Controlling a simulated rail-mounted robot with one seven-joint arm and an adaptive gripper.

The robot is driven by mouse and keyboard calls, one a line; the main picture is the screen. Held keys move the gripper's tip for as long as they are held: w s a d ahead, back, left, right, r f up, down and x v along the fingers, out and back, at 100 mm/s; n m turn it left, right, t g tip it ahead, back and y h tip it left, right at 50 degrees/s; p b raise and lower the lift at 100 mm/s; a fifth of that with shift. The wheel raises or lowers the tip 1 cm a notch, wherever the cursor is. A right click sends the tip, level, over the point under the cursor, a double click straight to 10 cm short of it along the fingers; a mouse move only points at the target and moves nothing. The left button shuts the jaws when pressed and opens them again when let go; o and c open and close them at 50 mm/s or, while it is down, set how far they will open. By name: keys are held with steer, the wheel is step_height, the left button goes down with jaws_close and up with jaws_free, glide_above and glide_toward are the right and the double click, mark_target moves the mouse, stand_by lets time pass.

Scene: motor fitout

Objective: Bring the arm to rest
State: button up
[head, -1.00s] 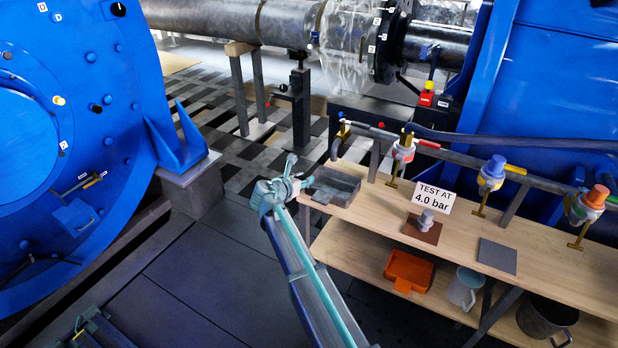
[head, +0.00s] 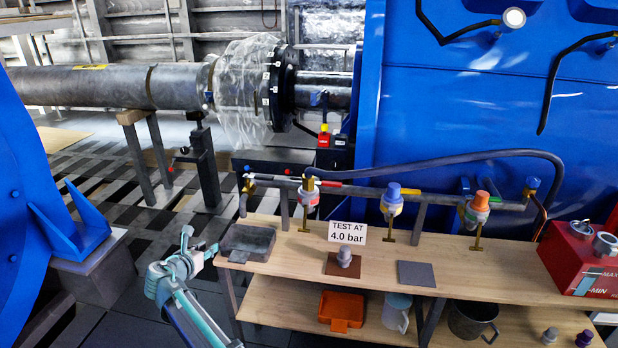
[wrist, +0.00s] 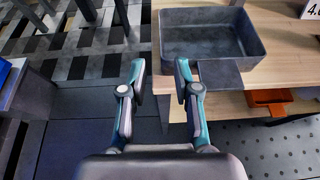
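My gripper (head: 190,255) hangs in the air just left of the wooden bench's left end in the head view. In the wrist view my gripper (wrist: 161,80) has its two teal and grey fingers apart, with nothing between them but a view of the floor and bench edge. A grey tray (head: 248,242) sits on the bench's left end, to the right of the fingers. In the wrist view the tray (wrist: 205,45) looks empty and lies ahead and slightly right. I cannot tell whether the right finger is touching it; it looks apart.
The wooden bench (head: 490,274) carries a "TEST AT 4.0 bar" sign (head: 347,232), a capped fitting on a brown pad (head: 344,262), a grey plate (head: 416,274) and a red tank (head: 585,262). A pipe with valves runs behind. An orange bin (head: 341,309) is on the lower shelf.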

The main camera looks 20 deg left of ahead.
steer(key=s+d+f+m+g+h+p, duration=0.15)
steer(key=d+f+m+g, duration=0.25)
steer(key=d+f+m, duration=0.75)
steer(key=s+d+f+m+g+h, duration=0.1)
steer(key=d+f+m+g+h, duration=0.2)
steer(key=d+f, duration=0.9)
steer(key=s+d+f+m+g+h+p, duration=0.15)
steer(key=d+f+m+g, duration=0.55)
steer(key=d, duration=1.1)
steer(key=s+d+f+m+g, duration=0.1)
steer(key=s+d+f+m, duration=0.1)
steer(key=s+d+m, duration=0.5)
steer(key=s+d+f+m, duration=0.2)
steer(key=d+f, duration=0.1)
steer(key=d, duration=0.7)
steer(key=s+d+f+m+g+y+p, duration=0.1)
steer(key=s+d+m+g+y+p, duration=0.2)
steer(key=s+d, duration=1.3)
steer(key=s+m+g, duration=0.2)
steer(key=m, duration=0.2)
steer(key=shift+s+d+m+p, duration=0.15)
steer(key=shift+d+m+p, duration=0.15)
steer(key=shift+d+m, duration=0.1)
steer(key=shift+o, duration=0.2)
